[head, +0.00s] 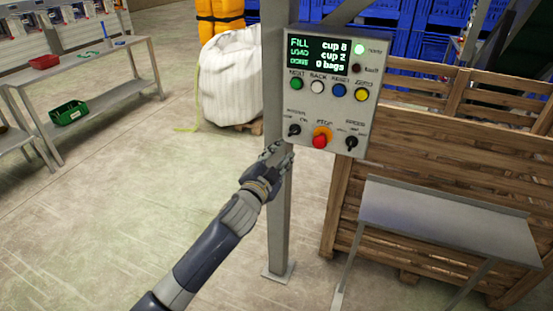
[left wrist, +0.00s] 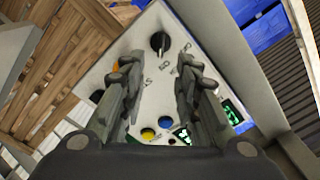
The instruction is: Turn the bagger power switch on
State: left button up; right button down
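The grey bagger control box (head: 280,112) is fixed to a post in the head view. Its black power switch (head: 294,130) is at the lower left of the panel, beside the red stop button (head: 320,139). My left gripper (head: 284,153) is just below and left of the switch, apart from it in that view. In the left wrist view the gripper (left wrist: 162,76) is open and empty, its fingers pointing at the panel. A black knob there, seemingly the power switch (left wrist: 160,43), shows ahead between the fingertips. My right gripper is not in view.
The speed knob (head: 352,143) is at the panel's lower right; coloured buttons and a lit screen (head: 318,53) are above. The post (head: 279,215) stands below the box. A metal ledge (head: 440,212) and wooden crates (head: 440,150) are to the right.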

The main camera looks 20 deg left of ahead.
pick_arm(q)
jog(key=shift+s, duration=1)
jog(key=s+a+f+n+g, duration=0.1)
jog(key=s+f+g, duration=0.25)
jog(key=f, duration=1.25)
jog(key=s+a+f+n+g, duration=0.2)
jog(key=s+f+g, duration=0.15)
jog(key=f, duration=1.25)
jog(key=s+f+n+g, duration=0.2)
jog(key=s+f+g, duration=0.2)
jog(key=s+f, duration=1.45)
jog(key=s+d+f+n+g, duration=0.1)
jog(key=s+f+g, duration=0.2)
jog(key=s, duration=1.3)
jog(key=s+d+f+n+g, duration=0.1)
jog(key=s+f+g, duration=0.2)
jog(key=s+f, duration=0.7)
jog(key=s, duration=0.6)
jog(key=shift+s+f+y, duration=0.15)
jog(key=shift+y, duration=0.15)
